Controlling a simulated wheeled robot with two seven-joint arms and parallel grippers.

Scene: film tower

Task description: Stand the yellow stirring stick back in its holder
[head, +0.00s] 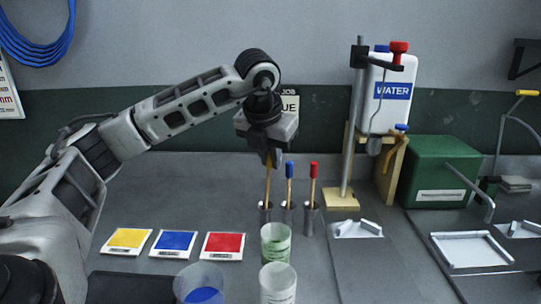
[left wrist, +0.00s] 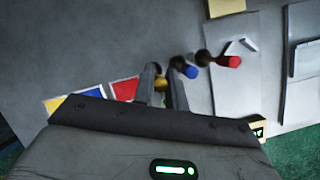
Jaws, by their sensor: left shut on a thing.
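My left gripper (head: 271,158) is shut on the top of the yellow stirring stick (head: 267,185), whose wooden shaft hangs nearly upright below the fingers. Its yellow end (left wrist: 161,84) shows between the fingers in the left wrist view. The stick's lower end meets the mouth of the leftmost metal holder (head: 265,212); how deep it sits inside I cannot tell. The blue-tipped stick (head: 289,172) and the red-tipped stick (head: 313,172) stand in the two holders to the right. My right gripper is not in view.
Two clear cups (head: 275,243) (head: 278,284) stand in front of the holders. Yellow (head: 128,238), blue (head: 175,240) and red (head: 223,243) cards lie at left. A water tank (head: 391,95) on a stand and a green box (head: 440,172) are at right.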

